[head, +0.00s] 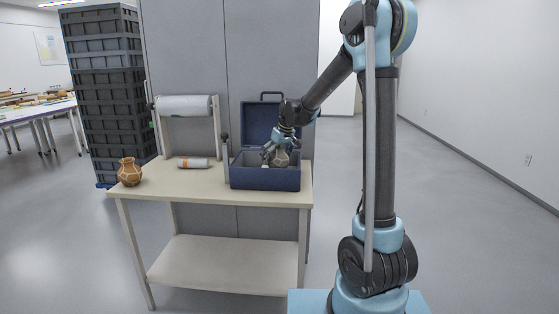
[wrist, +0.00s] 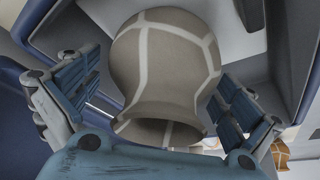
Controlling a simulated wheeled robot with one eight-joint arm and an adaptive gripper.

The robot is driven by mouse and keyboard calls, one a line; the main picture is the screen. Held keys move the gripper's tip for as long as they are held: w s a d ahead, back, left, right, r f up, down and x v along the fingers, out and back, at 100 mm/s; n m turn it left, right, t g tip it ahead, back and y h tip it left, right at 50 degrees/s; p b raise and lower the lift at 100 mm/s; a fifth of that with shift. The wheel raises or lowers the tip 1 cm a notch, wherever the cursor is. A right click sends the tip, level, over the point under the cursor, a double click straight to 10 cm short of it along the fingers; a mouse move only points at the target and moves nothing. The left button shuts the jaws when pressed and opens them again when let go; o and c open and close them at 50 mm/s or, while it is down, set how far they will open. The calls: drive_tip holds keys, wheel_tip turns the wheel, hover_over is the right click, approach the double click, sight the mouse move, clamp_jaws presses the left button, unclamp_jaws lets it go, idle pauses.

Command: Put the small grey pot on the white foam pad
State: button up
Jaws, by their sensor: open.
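The small grey pot (wrist: 165,60), grey-brown with pale lines, fills the middle of the wrist view with its dark mouth toward my gripper. In the head view the pot (head: 281,159) is inside the open blue box, partly hidden by the box's front wall. My gripper (head: 279,151) reaches down into the box. Its open fingers (wrist: 155,82) stand on either side of the pot, with a visible gap at each side. A white surface (wrist: 103,14) behind the pot looks like the foam pad. Whether the pot's base rests on it is hidden.
The blue box (head: 265,178) stands at the table's right end, lid up at the back. An orange-brown pot (head: 130,172) stands at the left end. The table top (head: 185,181) in front is clear.

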drive_tip(key=v, duration=1.1)
drive_tip(key=shift+d+r, duration=0.1)
drive_tip(key=shift+r, duration=0.1)
drive_tip(key=shift+s+r, duration=0.15)
drive_tip(key=shift+r, duration=0.05)
drive_tip(key=shift+s+d, duration=0.25)
drive_tip(key=shift+d, duration=0.05)
drive_tip(key=shift+m+h, duration=0.3)
drive_tip(key=shift+m, duration=0.6)
drive_tip(key=s+d, duration=0.4)
drive_tip(key=s, duration=0.1)
drive_tip(key=s+d+f, duration=0.1)
drive_tip(key=s+d, duration=0.1)
drive_tip(key=s, duration=0.1)
drive_tip(key=shift+s+d, duration=0.2)
drive_tip(key=shift+d, duration=0.2)
drive_tip(key=s+d+f+m, duration=0.2)
drive_tip(key=s+d+f, duration=0.3)
drive_tip(key=s, duration=0.5)
drive_tip(key=s+d+f+m+h, duration=0.1)
drive_tip(key=s+d+f+m, duration=0.1)
drive_tip(key=s+d+f, duration=0.4)
drive_tip(key=s+d+f+m+g+h, duration=0.1)
drive_tip(key=s+d+f, duration=0.4)
drive_tip(key=s, duration=0.8)
drive_tip(key=shift+s+f+m, duration=0.4)
drive_tip(key=shift+f+m, duration=0.4)
drive_tip(key=shift+d, duration=0.15)
